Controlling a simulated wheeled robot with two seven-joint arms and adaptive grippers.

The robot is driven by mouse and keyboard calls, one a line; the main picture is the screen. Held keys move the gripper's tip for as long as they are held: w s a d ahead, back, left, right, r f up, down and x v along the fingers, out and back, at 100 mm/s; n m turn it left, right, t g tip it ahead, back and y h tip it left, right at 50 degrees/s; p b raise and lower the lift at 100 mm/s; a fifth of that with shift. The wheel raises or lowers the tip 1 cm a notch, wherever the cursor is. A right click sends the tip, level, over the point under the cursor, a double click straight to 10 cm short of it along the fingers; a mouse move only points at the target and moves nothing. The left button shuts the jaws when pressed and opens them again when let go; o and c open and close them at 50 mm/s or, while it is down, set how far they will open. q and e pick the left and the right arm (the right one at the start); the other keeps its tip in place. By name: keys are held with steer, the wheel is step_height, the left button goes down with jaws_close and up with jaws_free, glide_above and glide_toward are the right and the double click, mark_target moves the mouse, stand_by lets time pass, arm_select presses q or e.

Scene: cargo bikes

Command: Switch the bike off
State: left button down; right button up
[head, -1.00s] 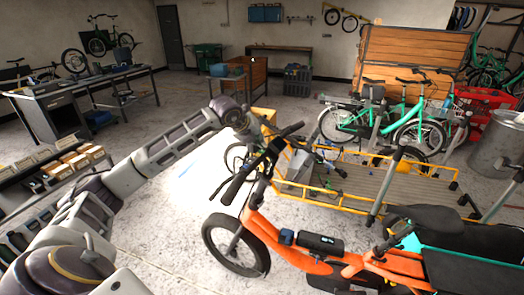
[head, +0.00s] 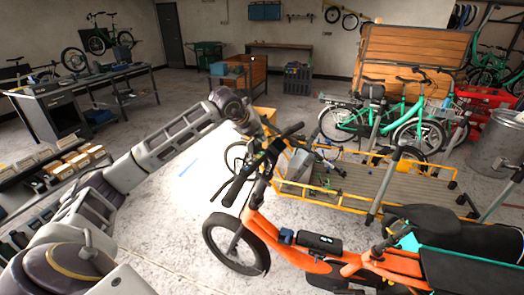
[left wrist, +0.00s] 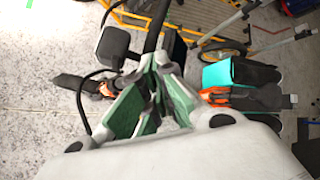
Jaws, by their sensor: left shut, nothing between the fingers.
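The orange cargo bike (head: 262,228) stands in front of me, its front wheel to the left and its black handlebar (head: 236,185) above it. A black battery-like case (head: 318,243) sits on its orange frame. My left gripper (head: 268,143) is at the handlebar's far side, partly lost among dark parts. In the left wrist view the green-padded fingers (left wrist: 160,68) are shut with nothing held, close beside the handlebar stem. A black rounded part (left wrist: 112,46) on a stalk is left of the fingertips. I cannot tell whether the fingers touch anything. No power button is clearly visible. My right gripper is out of view.
A yellow-railed cargo bed (head: 365,182) lies just behind the orange bike. Green bikes (head: 405,120) stand farther back. A workbench (head: 85,90) is at the back left, and a shelf with small boxes (head: 80,158) is at the left. The floor between is clear.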

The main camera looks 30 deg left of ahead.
arm_select(q)
step_height(320, 180, up, 3)
steer(key=shift+w+f+p, duration=0.1)
steer(key=shift+p, duration=0.6)
stand_by(1.1)
